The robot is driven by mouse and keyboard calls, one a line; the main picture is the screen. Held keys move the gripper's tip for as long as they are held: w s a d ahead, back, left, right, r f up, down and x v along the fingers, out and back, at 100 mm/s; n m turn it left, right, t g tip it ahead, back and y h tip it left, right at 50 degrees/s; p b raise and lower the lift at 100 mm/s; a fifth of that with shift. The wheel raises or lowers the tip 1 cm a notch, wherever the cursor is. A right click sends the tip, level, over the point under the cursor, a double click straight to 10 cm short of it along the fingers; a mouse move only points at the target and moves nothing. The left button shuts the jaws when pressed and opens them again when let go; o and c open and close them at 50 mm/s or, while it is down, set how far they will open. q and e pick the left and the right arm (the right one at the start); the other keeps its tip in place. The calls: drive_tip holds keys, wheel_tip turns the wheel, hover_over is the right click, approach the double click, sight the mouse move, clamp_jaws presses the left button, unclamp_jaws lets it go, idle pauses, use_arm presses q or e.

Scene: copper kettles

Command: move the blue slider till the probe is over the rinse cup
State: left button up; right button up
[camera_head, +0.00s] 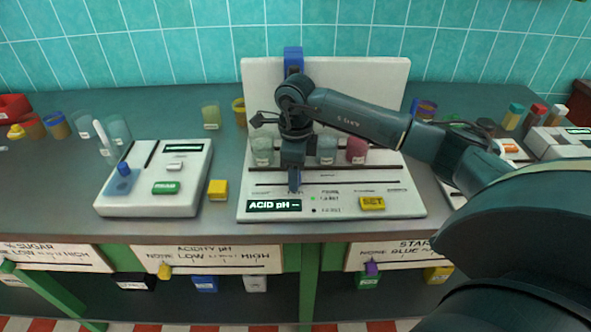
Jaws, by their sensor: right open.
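The acid pH station (330,207) is a white unit with an upright back panel. A blue block (293,57) sits at the top of that panel. Small cups stand in a row in the station: a pale green one (262,152), a clear bluish one (327,150) and a pink one (357,150). I cannot tell which is the rinse cup. My right gripper (294,168) points down in front of the row, over the slot, between the pale green and bluish cups. A dark blue piece shows at its tips; whether it is the slider is unclear. The probe is hidden behind my arm. My left gripper is out of view.
A white device (158,200) with a green button stands left, a yellow block (217,190) beside it. A yellow SET button (372,203) is at the station's front right. Cups and beakers line the back left. My right arm covers the right side.

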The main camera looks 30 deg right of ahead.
clamp_jaws()
idle(0.5)
